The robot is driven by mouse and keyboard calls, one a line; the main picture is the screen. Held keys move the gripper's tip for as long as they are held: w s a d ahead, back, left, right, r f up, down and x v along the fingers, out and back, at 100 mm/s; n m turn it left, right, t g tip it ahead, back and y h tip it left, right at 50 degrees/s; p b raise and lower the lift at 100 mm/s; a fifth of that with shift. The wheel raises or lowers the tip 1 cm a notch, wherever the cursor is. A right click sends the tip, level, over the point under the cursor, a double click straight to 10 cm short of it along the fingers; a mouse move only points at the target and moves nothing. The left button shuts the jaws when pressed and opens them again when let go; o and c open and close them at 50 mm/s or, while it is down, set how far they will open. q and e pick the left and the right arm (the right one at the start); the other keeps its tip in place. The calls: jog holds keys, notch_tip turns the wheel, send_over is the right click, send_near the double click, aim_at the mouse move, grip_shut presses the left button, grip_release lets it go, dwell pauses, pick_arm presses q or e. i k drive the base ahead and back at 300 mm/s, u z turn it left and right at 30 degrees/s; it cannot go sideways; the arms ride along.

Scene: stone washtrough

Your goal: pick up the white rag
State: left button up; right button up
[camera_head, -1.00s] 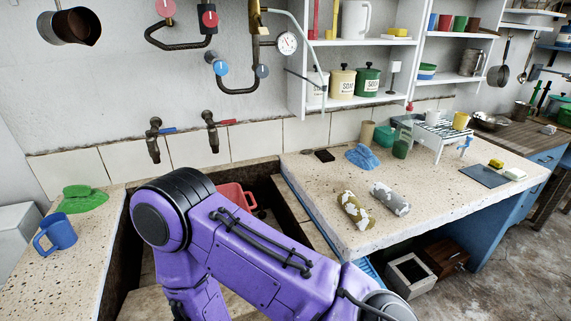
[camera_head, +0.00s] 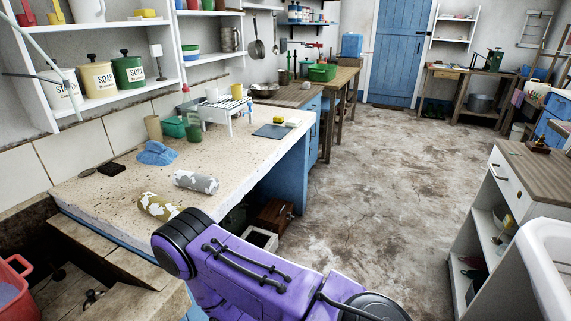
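I cannot pick out a plain white rag for certain in the head view. A blue rag (camera_head: 158,153) lies crumpled on the speckled stone counter (camera_head: 108,205). In front of it lie a grey-and-white patterned roll (camera_head: 196,181) and an olive-and-white patterned roll (camera_head: 158,206), side by side near the counter's front edge. My purple arm crosses the bottom of the view, with its black joint just in front of the olive roll. Neither gripper shows.
A white rack (camera_head: 222,108) with a yellow mug (camera_head: 237,91) stands on the counter, by a green bottle (camera_head: 192,122). A red tub (camera_head: 12,285) sits in the trough at lower left. A wooden-topped cabinet (camera_head: 535,165) stands at right. The floor between is clear.

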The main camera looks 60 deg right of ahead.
aim_at(202, 183)
jog(key=z, duration=0.7)
jog(key=i, duration=0.25)
jog(key=z, duration=0.65)
jog(key=k, duration=0.5)
jog(key=z, duration=0.55)
